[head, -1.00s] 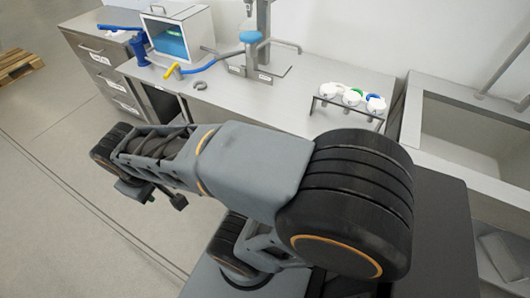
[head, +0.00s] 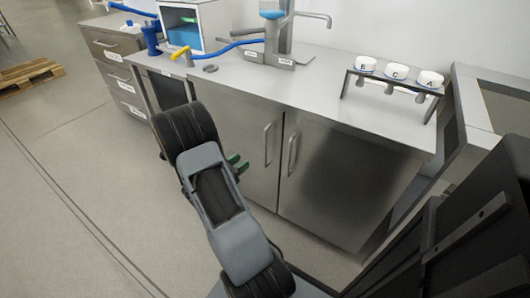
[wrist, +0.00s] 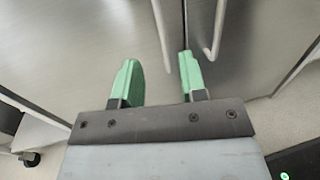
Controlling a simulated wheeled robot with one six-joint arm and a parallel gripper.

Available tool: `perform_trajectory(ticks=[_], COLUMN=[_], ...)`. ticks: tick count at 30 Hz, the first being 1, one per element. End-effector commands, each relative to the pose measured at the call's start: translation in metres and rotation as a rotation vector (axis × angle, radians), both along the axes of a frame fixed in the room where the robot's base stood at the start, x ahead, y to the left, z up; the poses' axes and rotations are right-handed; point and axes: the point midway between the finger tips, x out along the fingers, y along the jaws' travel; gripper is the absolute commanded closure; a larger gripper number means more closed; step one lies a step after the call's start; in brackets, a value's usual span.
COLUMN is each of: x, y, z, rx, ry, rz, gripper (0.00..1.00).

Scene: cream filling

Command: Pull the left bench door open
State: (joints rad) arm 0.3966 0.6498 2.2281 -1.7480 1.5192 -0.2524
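The left bench door (head: 238,135) is a grey metal panel under the worktop and looks shut. Its vertical bar handle (head: 267,145) sits near its right edge, beside the right door's handle (head: 292,155). My gripper (head: 238,162) is in front of the left door, left of its handle in the head view. In the wrist view my gripper's green fingers (wrist: 160,72) are apart and empty. The left handle (wrist: 162,38) appears between the fingertips there; I cannot tell its depth relative to them. The right handle (wrist: 214,32) is outside them, to the right.
A drawer cabinet (head: 110,65) stands left, and a pallet (head: 28,77) lies beyond.

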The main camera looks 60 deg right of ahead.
Motion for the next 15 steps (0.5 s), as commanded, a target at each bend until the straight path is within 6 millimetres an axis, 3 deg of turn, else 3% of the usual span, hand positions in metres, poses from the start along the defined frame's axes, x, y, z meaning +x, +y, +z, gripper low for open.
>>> perform_trajectory(ticks=[15], x=[-0.018], y=[-0.089], z=[-0.004], rx=[-0.004], ry=[0.007], rz=[0.004], gripper=[0.61])
